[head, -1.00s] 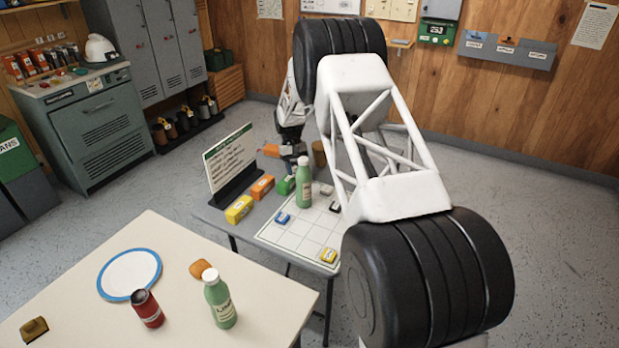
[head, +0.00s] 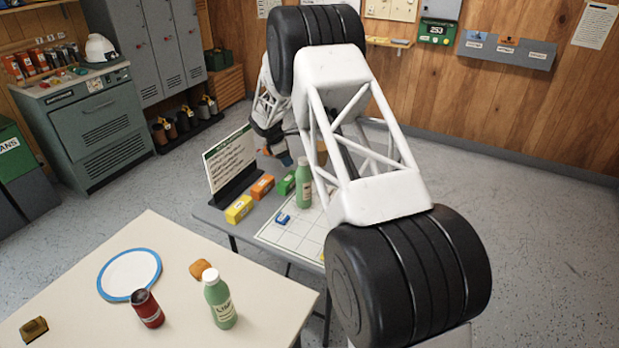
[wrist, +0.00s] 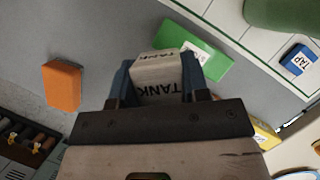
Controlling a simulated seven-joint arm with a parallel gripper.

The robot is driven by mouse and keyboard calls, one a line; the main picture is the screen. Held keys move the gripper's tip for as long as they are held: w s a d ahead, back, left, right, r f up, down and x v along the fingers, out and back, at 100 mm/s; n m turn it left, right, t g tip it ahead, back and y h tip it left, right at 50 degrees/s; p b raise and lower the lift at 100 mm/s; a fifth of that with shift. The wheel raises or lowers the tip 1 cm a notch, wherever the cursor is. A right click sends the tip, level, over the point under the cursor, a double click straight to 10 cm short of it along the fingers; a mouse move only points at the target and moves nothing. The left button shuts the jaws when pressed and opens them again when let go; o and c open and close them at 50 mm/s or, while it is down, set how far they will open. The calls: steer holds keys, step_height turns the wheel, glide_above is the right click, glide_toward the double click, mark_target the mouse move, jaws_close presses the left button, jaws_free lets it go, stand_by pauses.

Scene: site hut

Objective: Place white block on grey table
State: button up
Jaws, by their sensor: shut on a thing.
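In the wrist view, the white block (wrist: 158,78), lettered TANK, sits between the blue fingers of my gripper (wrist: 157,82). My gripper is shut on it. In the head view, my gripper (head: 284,160) is over the far part of the grey table (head: 214,214), behind the green bottle; the white block cannot be made out there. The grey table also shows below the block in the wrist view (wrist: 95,35). I cannot tell how high the block is above it.
Yellow (head: 239,208), orange (head: 262,187) and green (head: 286,184) blocks stand in a row beside a sign (head: 230,160). A green bottle (head: 303,188) and a blue block (head: 282,219) are on the gridded board (head: 300,237). Another orange block (wrist: 62,86) shows in the wrist view.

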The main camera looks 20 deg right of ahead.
steer(key=n, duration=0.1)
steer(key=w+a+n+t, duration=0.1)
steer(key=n, duration=0.1)
steer(key=w+r+n+t, duration=0.1)
steer(key=n, duration=0.1)
steer(key=shift+a, duration=0.2)
steer(key=n, duration=0.1)
steer(key=w+a+n+t, duration=0.1)
steer(key=n, duration=0.1)
steer(key=r+n+y, duration=0.1)
steer(key=n, duration=0.1)
steer(key=shift+w+a+t, duration=0.35)
steer(key=shift+t, duration=0.05)
steer(key=shift+f, duration=0.1)
glide_above(280, 176)
steer(key=shift+s+a+f, duration=0.1)
steer(key=shift+a+f, duration=0.05)
steer(key=shift+f, duration=0.9)
steer(key=shift+s+a+f, duration=0.1)
steer(key=shift+s+f, duration=0.05)
steer(key=shift+f, duration=0.85)
steer(key=shift+s+a+f, duration=0.1)
steer(key=shift+a+f, duration=0.05)
steer(key=shift+f, duration=0.9)
steer(key=shift+f, duration=1.85)
steer(key=shift+f, duration=0.1)
